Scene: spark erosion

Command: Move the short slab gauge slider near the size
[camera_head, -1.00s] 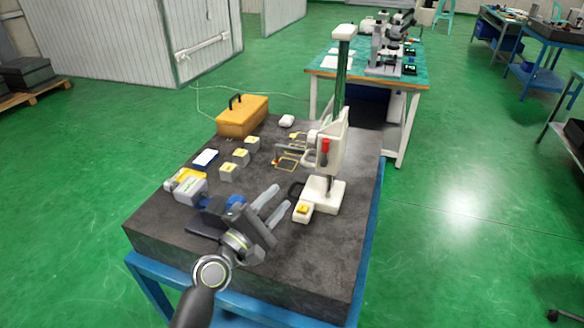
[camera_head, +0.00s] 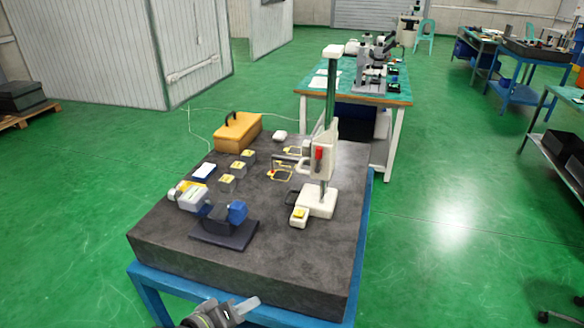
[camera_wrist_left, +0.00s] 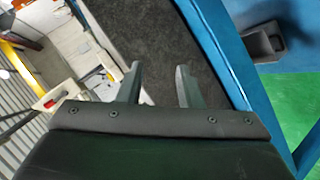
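A tall gauge with a white base (camera_head: 317,203) and a green column (camera_head: 331,90) stands on the dark stone slab. A white slider (camera_head: 323,158) with a red part sits on the column, well above the base. I cannot tell any size reading at this scale. My left gripper (camera_head: 238,308) is low at the front edge of the slab in the head view, well apart from the gauge and partly cut off by the frame. In the left wrist view its two fingers (camera_wrist_left: 158,80) are spread, with nothing between them. My right gripper is not in view.
The slab (camera_head: 290,258) rests on a blue stand. It holds an orange case (camera_head: 238,132), small yellow-topped blocks (camera_head: 227,183), a dark device with a blue part (camera_head: 225,222) and a grey device (camera_head: 194,200). The slab's front right is clear. A green-topped table (camera_head: 315,86) stands behind.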

